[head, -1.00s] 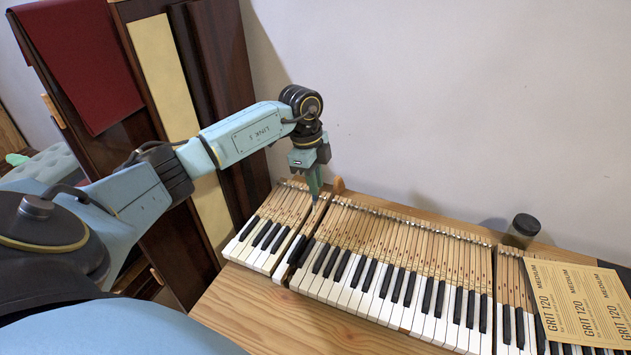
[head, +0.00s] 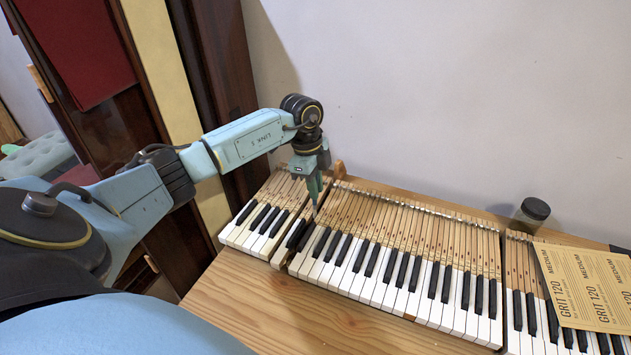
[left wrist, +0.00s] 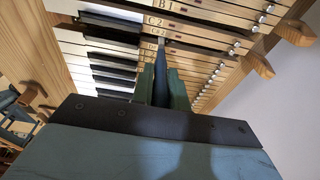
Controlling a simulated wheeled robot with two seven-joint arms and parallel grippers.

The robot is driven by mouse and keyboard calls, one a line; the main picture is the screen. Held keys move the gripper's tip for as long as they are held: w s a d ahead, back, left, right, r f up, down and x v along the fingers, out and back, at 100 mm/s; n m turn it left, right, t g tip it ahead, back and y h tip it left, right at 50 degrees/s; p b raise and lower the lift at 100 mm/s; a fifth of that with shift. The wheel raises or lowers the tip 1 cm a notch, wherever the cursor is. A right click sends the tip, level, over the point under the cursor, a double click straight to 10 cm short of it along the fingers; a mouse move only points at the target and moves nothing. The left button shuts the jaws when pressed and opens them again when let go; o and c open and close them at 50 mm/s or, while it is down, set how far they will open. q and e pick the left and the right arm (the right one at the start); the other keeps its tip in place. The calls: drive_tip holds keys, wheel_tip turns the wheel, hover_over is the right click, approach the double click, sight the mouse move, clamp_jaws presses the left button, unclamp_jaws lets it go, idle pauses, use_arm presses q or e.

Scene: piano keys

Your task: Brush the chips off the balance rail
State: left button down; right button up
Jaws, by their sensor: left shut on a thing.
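My left gripper (head: 315,190) is above the keyboard, beside a narrow gap between the short left group of keys (head: 262,215) and the long middle group (head: 400,255). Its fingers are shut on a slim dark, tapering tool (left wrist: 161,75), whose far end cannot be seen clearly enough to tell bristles. In the left wrist view the tool points down among the wooden key sticks (left wrist: 205,65), close to the one marked C#2. The balance rail is hidden or too small to make out, and I cannot distinguish chips. My right gripper is not in view.
Yellow sandpaper sheets (head: 585,285) marked GRIT 120 lie over the right keys. A dark-lidded jar (head: 532,212) stands behind the keys near the wall. A wooden peg (head: 340,170) rises behind the gap. Bare wood (head: 245,295) lies in front.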

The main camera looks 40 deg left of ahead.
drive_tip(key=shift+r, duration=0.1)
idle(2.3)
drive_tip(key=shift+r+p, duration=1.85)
drive_tip(key=shift+p, duration=0.15)
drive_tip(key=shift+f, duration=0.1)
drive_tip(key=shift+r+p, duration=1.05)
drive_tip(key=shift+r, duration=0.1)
idle(0.8)
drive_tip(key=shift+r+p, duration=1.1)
drive_tip(key=shift+p, duration=0.05)
idle(0.3)
